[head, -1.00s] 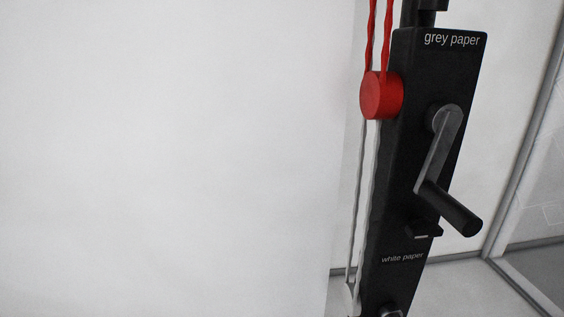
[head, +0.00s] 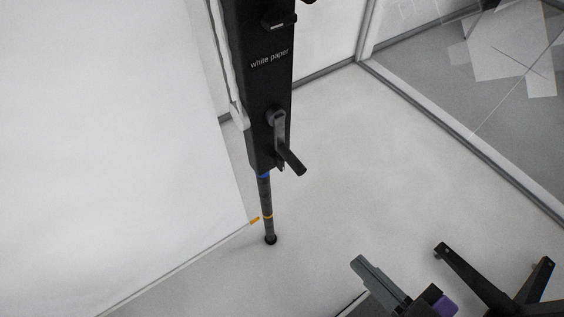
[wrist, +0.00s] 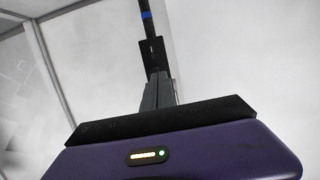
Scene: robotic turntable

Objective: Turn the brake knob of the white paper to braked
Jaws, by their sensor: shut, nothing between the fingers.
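The black unit labelled "white paper" (head: 269,58) hangs upright at the upper middle of the head view. Its crank (head: 285,140) sticks out near the bottom. A small dark piece (head: 281,167) shows just under the crank; I cannot tell if it is the white paper's brake knob or how it is set. Another small knob with a white mark (head: 280,20) sits above the label. My gripper (head: 358,263) is shut and empty, low and right of the unit, apart from it in the head view. The wrist view shows its grey fingers (wrist: 158,78) overlapping a dark block (wrist: 153,52).
A thin black pole (head: 266,198) with blue and yellow bands runs down from the unit to the floor; the blue band shows in the wrist view (wrist: 147,15). A white paper backdrop (head: 110,130) fills the left. Pale floor (head: 400,150) lies open to the right, before a framed glass wall (head: 500,90).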

